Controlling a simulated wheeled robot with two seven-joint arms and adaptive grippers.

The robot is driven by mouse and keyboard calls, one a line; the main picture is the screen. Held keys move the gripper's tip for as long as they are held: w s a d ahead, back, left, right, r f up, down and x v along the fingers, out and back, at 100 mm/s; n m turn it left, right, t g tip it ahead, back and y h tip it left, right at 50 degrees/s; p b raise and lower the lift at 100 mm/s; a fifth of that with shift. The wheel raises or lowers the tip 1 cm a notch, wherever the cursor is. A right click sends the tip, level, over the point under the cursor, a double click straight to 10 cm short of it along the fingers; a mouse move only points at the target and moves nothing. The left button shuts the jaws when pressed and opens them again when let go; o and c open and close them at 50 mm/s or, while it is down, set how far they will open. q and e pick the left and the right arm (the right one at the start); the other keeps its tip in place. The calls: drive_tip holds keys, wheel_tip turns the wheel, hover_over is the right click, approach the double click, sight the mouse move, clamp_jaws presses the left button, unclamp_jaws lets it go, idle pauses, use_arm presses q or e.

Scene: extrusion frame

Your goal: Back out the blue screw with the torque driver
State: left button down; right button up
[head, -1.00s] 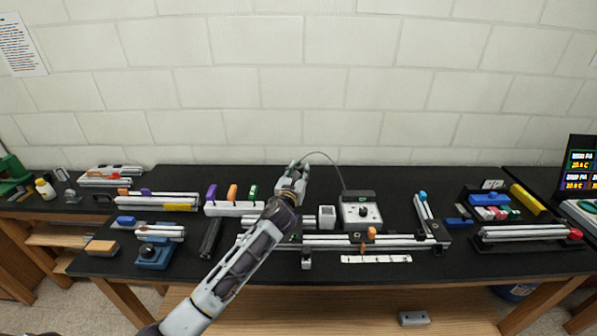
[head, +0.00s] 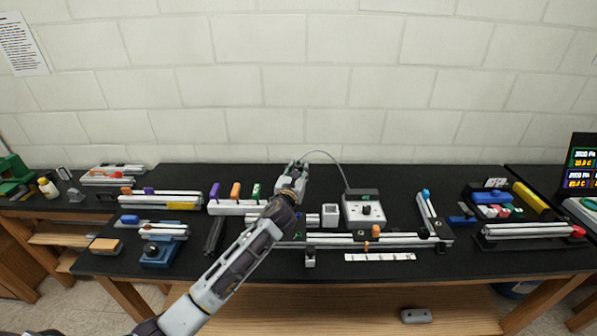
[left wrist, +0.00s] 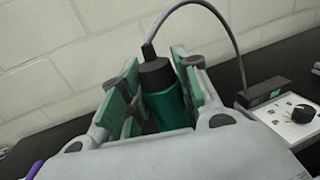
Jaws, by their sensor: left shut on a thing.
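My left gripper (head: 291,180) is above the black table, behind the frame's front rail. In the left wrist view its green-padded fingers (left wrist: 157,84) are around the torque driver (left wrist: 163,102), a green cylinder with a black cap and a grey cable from its top. In the head view the driver is mostly hidden by the hand. The cable arcs to a white control box (head: 363,209) with a black dial. A small blue piece, perhaps the blue screw (head: 426,194), sits at the far end of a slanting extrusion (head: 428,215), right of the box. My right gripper is not seen.
A white rack (head: 233,207) with purple, orange and green handles stands left of the gripper. A white square cup (head: 330,215) stands beside the box. A long rail (head: 400,239) with an orange piece (head: 376,231) lies in front. Bare table lies behind the box.

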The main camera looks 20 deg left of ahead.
use_arm(q)
drive_tip(key=shift+f+b, duration=0.95)
drive_tip(key=shift+f, duration=0.5)
drive_tip(key=shift+f+b, duration=0.5)
drive_tip(key=shift+f, duration=0.8)
drive_tip(key=shift+f, duration=0.15)
drive_tip(key=shift+f+b, duration=0.3)
drive_tip(key=shift+f, duration=0.05)
idle(0.8)
